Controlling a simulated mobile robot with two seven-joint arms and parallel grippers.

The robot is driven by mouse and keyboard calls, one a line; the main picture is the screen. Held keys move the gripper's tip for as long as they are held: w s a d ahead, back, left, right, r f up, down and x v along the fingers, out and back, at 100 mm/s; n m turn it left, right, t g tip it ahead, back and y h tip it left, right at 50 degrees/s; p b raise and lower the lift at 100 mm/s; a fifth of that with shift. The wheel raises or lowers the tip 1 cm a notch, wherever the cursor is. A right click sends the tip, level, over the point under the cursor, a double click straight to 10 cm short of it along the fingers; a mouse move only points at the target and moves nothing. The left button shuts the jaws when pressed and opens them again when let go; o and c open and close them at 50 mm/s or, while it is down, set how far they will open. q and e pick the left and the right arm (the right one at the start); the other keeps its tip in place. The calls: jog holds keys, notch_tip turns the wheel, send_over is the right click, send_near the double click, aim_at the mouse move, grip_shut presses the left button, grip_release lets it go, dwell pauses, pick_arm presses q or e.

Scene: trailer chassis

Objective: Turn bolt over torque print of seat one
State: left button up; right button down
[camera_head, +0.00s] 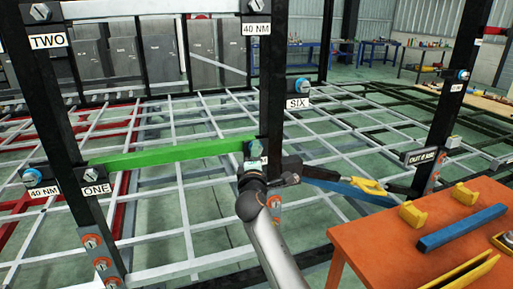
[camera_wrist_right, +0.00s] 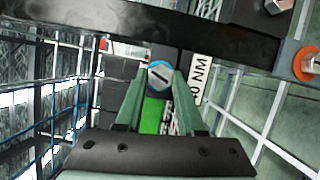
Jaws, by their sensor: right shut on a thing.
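The green bar (camera_head: 170,157) runs between two black posts. My right gripper (camera_head: 257,150) is at its right end, with its fingertips on both sides of a bolt with a blue ring (camera_wrist_right: 160,72); it is shut on this bolt. In the right wrist view a label ending in "0 NM" (camera_wrist_right: 198,80) is beside the bolt, and another print is partly hidden behind the fingers. The label ONE (camera_head: 95,189) is on the left post, next to a "40 NM" label (camera_head: 44,192) and a blue-ringed bolt (camera_head: 32,177). My left gripper is not in view.
An orange table (camera_head: 385,240) at the lower right bears a blue bar (camera_head: 461,227) and yellow blocks (camera_head: 411,214). A black-and-yellow piece (camera_head: 368,187) lies between my right gripper and the right post. Orange-ringed bolts (camera_head: 91,241) are low on the left post.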

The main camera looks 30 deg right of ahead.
jog(key=m+y+p, duration=0.2)
jog(key=m+y, duration=0.1)
jog(key=m, duration=0.2)
jog(key=m+g+y+p, duration=0.1)
jog(key=m+y+p, duration=0.1)
jog(key=m, duration=0.3)
jog(key=m+y+p, duration=0.2)
jog(key=m+y, duration=0.1)
jog(key=m, duration=0.3)
jog(key=shift+s+d+g+y+p, duration=0.2)
jog(key=shift+d+g+y+p, duration=0.1)
jog(key=shift+d+g+p, duration=0.1)
jog(key=m+y, duration=0.2)
jog(key=shift+d+m+t, duration=0.1)
jog(key=shift+m+t, duration=0.2)
dwell(0.3)
jog(key=c, duration=0.9)
grip_release()
jog(key=o, duration=0.4)
jog(key=shift+r, duration=0.3)
